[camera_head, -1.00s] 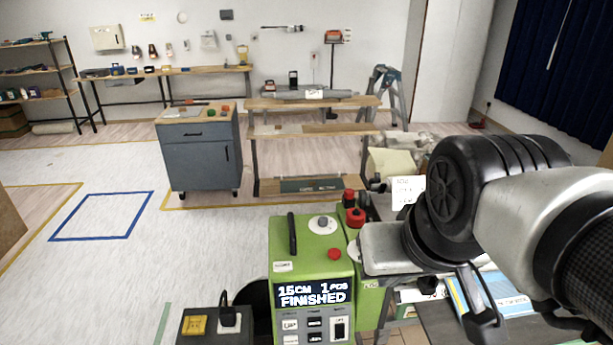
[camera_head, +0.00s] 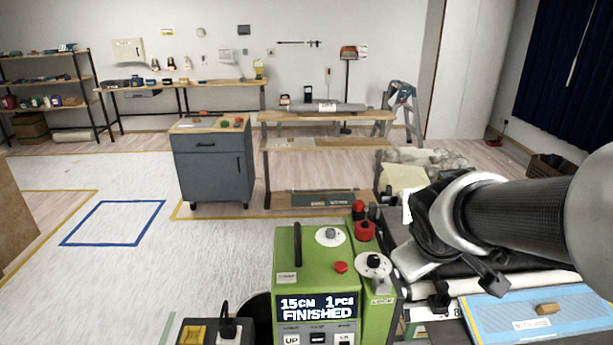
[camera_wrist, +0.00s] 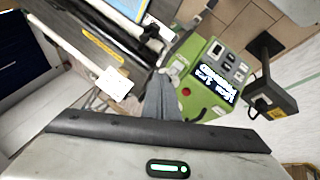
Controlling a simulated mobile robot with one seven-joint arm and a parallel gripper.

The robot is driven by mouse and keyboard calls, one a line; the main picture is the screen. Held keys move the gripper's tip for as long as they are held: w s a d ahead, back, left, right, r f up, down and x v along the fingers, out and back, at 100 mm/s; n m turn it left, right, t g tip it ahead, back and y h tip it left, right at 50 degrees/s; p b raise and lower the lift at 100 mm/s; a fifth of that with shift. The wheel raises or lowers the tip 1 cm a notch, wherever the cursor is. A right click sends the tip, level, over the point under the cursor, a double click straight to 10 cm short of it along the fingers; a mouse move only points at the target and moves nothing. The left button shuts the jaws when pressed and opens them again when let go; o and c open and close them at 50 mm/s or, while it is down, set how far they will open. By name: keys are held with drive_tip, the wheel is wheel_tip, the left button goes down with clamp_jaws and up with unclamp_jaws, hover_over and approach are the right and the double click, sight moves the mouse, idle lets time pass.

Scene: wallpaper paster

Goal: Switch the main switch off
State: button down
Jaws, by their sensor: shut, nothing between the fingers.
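The green control machine (camera_head: 315,262) stands at the bottom centre of the head view. Its display (camera_head: 317,305) reads "15CM 1PCS FINISHED". Its lower button panel is cut off by the frame's bottom edge. In the wrist view the green machine (camera_wrist: 203,78) appears turned around, with a red button (camera_wrist: 186,92). A dark rocker in a pale frame (camera_wrist: 216,49), which looks like the main switch, sits at the panel's upper corner there. My gripper (camera_wrist: 160,82) is shut and empty, beside the machine and apart from the rocker. In the head view my arm hides most of it.
A black box with a plug (camera_head: 228,328) stands left of the machine and shows in the wrist view (camera_wrist: 275,98). A blue board (camera_head: 530,318) lies at the lower right. A grey cabinet (camera_head: 214,165) stands farther back. Open floor lies to the left.

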drive_tip(key=w+d+f+n+y+b, duration=0.1)
drive_tip(key=w+f+n+b, duration=0.2)
drive_tip(key=f, duration=0.6)
drive_tip(key=w+d+f+n+y+b, duration=0.1)
drive_tip(key=w+f+n, duration=0.3)
drive_tip(key=f, duration=0.4)
drive_tip(key=s+a+f+n+g+y+b, duration=0.1)
drive_tip(key=s+a+f+n+y, duration=0.1)
drive_tip(key=f, duration=0.6)
drive_tip(key=s+a+f+n+y+b, duration=0.2)
drive_tip(key=a+f+n+y, duration=0.1)
drive_tip(key=a+f, duration=0.3)
wheel_tip(320, 180, down, 2)
drive_tip(key=shift+s+n+g, duration=0.25)
drive_tip(key=shift+n+g, duration=0.15)
drive_tip(key=shift+n, duration=0.1)
drive_tip(key=w+b+x, duration=0.1)
drive_tip(key=b+x, duration=0.1)
drive_tip(key=x, duration=0.4)
drive_tip(key=w+d+b+x, duration=0.1)
drive_tip(key=b+x, duration=0.2)
drive_tip(key=x, duration=0.4)
drive_tip(key=shift+w+r, duration=0.3)
drive_tip(key=shift+r, duration=0.15)
